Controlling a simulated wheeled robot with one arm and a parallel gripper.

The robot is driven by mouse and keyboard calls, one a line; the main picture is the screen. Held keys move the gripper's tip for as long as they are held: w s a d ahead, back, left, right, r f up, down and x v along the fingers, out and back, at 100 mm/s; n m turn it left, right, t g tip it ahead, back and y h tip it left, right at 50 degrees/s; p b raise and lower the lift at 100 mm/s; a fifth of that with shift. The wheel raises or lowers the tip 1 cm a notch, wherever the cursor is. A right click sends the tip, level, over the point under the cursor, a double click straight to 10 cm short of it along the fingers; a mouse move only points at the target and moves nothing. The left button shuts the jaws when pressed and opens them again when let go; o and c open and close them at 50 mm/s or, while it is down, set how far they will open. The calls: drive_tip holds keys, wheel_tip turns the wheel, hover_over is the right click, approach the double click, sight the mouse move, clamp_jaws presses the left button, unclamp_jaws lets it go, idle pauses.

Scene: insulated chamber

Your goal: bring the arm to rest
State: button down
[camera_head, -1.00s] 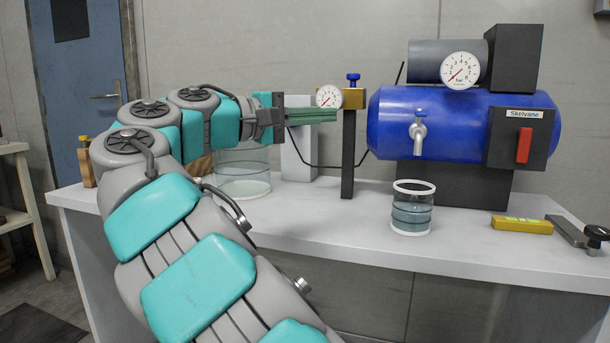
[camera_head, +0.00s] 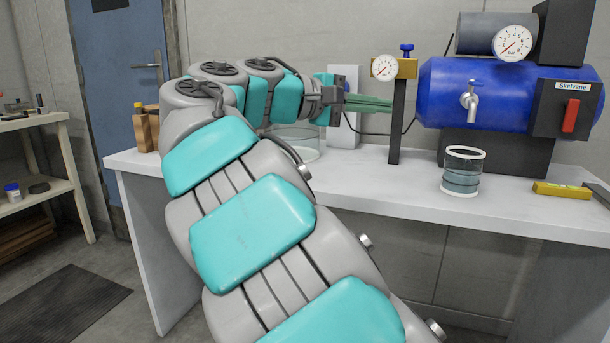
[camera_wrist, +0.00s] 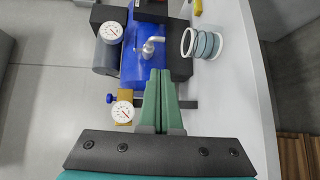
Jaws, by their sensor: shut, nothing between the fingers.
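My gripper (camera_head: 368,104) has green fingers, and they are shut with nothing between them. In the head view it points right above the white bench, left of the dark post with the brass block and small gauge. It also shows in the wrist view (camera_wrist: 164,78), its fingers together and pointing at the blue tank. My arm crosses the middle of the head view, bent, in grey with turquoise pads. It hides part of the bench's left end and part of a large clear vessel (camera_head: 305,148).
The bench (camera_head: 400,185) holds a blue tank (camera_head: 490,92), a gauge post (camera_head: 397,120), a small glass jar with liquid (camera_head: 462,177) and a yellow level (camera_head: 562,189). A shelf (camera_head: 40,122) stands at left by a blue door (camera_head: 125,65). The bench's front middle is clear.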

drive_tip(key=s+d+f+m+g+y, duration=0.1)
drive_tip(key=s+d+f+g+y, duration=0.2)
drive_tip(key=s+d+f, duration=0.55)
drive_tip(key=s+d+f+m+g+y, duration=0.1)
drive_tip(key=s+d+f+g+y, duration=0.15)
drive_tip(key=s+d+f, duration=0.6)
drive_tip(key=s+a+f+m+g+y, duration=0.1)
drive_tip(key=s+a+f+y, duration=0.2)
drive_tip(key=s+a+f, duration=0.2)
drive_tip(key=s+a+f+m+y, duration=0.1)
drive_tip(key=s+a+f+y, duration=0.2)
drive_tip(key=s+f, duration=0.5)
drive_tip(key=s+a+f+m+g+y+p, duration=0.1)
drive_tip(key=s+a+f+y, duration=0.2)
drive_tip(key=s+a+f, duration=0.3)
wheel_tip(320, 180, down, 6)
drive_tip(key=shift+s+a+r+g+y, duration=0.15)
drive_tip(key=shift+s+a+g+y, duration=0.2)
drive_tip(key=shift+s, duration=0.3)
